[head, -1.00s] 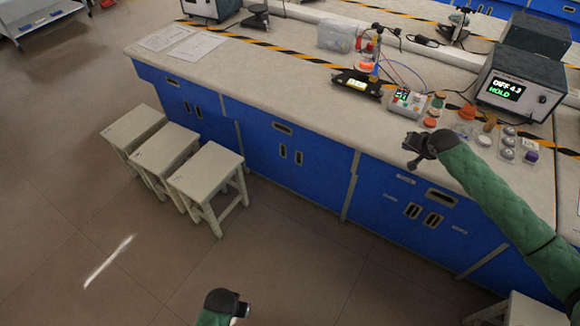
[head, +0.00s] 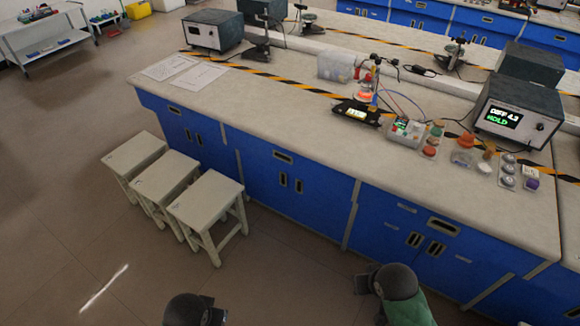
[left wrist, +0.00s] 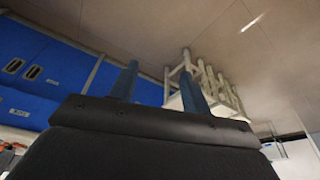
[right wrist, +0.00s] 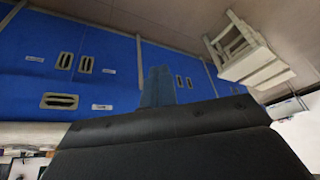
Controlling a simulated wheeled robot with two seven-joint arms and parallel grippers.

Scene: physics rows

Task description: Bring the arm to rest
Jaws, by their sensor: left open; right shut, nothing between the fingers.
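My right arm (head: 398,295) hangs low in front of the workbench, at the lower right of the head view. In the right wrist view my right gripper (right wrist: 157,72) has its fingers together, with nothing between them. My left arm (head: 195,310) shows only as a dark end at the bottom edge of the head view. In the left wrist view my left gripper (left wrist: 158,78) has its two blue fingers apart and is empty. The fingers cannot be made out clearly in the head view.
The workbench (head: 290,115) with blue cabinets holds a meter reading HOLD (head: 518,110), a small scale (head: 356,112) and several small items. Stools (head: 207,200) stand at its front left. The floor (head: 290,275) between the arms and the cabinets looks clear.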

